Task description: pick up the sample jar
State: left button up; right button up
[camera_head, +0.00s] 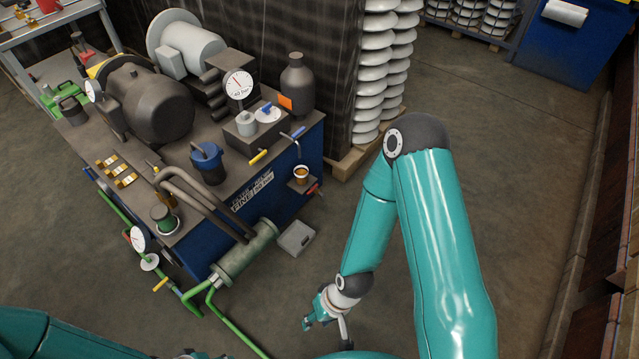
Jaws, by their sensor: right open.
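The sample jar (301,173) is a small open jar with amber liquid. It stands upright on a small dark ledge at the right side of the blue machine, below a bent spout. My right gripper (326,332) is open and empty at the bottom centre, pointing down over the floor. It is well apart from the jar, lower in the picture and slightly right of it. Part of my left arm (60,338) shows at the bottom left, but its gripper does not show.
The blue machine (262,200) carries pumps, gauges and a blue-lidded pot (208,163). Green pipes (240,338) run low in front. A small grey box (296,238) lies on the floor. A white insulator stack (378,75) stands behind. Floor at the right is clear.

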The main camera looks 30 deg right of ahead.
aim_at(301, 173)
jog(key=u, duration=0.2)
jog(key=i, duration=0.85)
jog(key=z, duration=0.1)
